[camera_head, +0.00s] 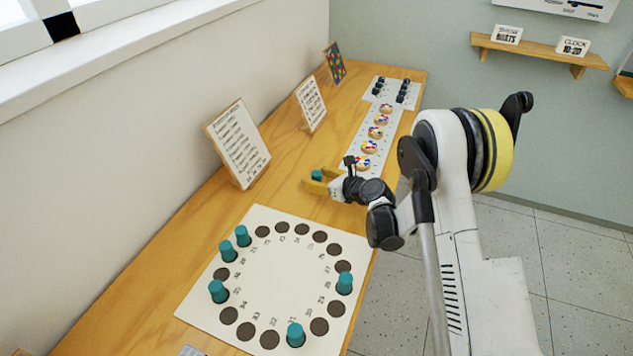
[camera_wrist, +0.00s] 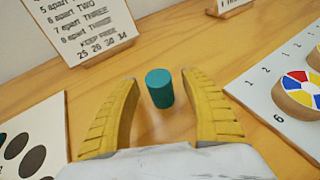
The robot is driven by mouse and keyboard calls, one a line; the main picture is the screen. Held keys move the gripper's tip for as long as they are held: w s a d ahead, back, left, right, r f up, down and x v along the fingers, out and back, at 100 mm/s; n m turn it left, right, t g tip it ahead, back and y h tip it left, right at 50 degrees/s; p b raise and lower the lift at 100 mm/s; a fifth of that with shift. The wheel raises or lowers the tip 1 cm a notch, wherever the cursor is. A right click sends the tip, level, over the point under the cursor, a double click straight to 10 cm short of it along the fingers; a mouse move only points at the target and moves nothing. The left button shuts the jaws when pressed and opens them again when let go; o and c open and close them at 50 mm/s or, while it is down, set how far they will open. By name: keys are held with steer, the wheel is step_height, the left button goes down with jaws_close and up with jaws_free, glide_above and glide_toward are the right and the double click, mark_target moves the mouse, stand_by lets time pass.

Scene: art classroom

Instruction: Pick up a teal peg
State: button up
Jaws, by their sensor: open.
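A teal peg (camera_wrist: 160,88) stands upright on the bare wooden table. In the wrist view it is between the tips of the two yellow fingers of my gripper (camera_wrist: 161,95), with a gap on each side. In the head view the peg (camera_head: 317,175) shows at my gripper (camera_head: 316,182), just beyond the white board. My gripper is open. Several other teal pegs stand on the white board (camera_head: 266,215), one of them (camera_head: 295,334) near its front edge. The edge of the board also shows at the left in the wrist view.
A long white strip (camera_head: 362,140) with several round coloured discs lies beyond my gripper, with dark pieces at its far end. Text cards (camera_head: 237,143) stand along the wall side. Bare wood lies between the board and the strip.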

steer(key=c, duration=1.1)
steer(key=shift+o, duration=0.2)
steer(key=shift+r, duration=0.15)
